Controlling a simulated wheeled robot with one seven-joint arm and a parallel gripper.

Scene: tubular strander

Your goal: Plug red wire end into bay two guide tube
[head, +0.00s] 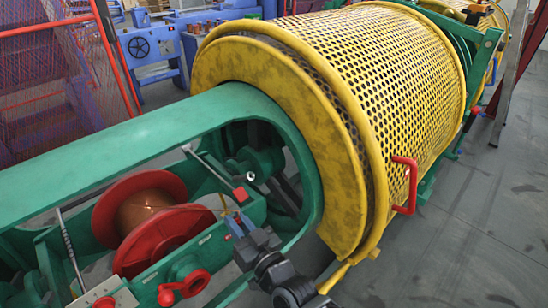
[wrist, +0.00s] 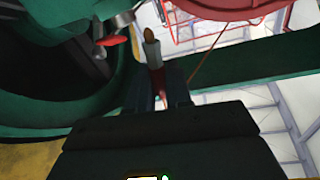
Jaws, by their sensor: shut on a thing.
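My gripper (head: 236,224) is beside the open bay of the green frame, left of the yellow drum. In the wrist view my gripper (wrist: 162,88) is shut on the red wire end (wrist: 152,48), which shows a grey sleeve with a copper-coloured tip pointing away from the jaws and red below it. A small white-rimmed round opening (head: 250,177), which may be the guide tube, is just above my gripper in the head view. A red block (head: 240,194) is close to it. The wire tip appears apart from the metal part (wrist: 117,22) at upper left in the wrist view.
The green frame (head: 150,135) arches over the bay and its lower rail runs along the front. A red spool (head: 150,220) wound with copper wire sits left in the bay. The perforated yellow drum (head: 380,60) stands right. Open grey floor (head: 470,230) lies beyond it.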

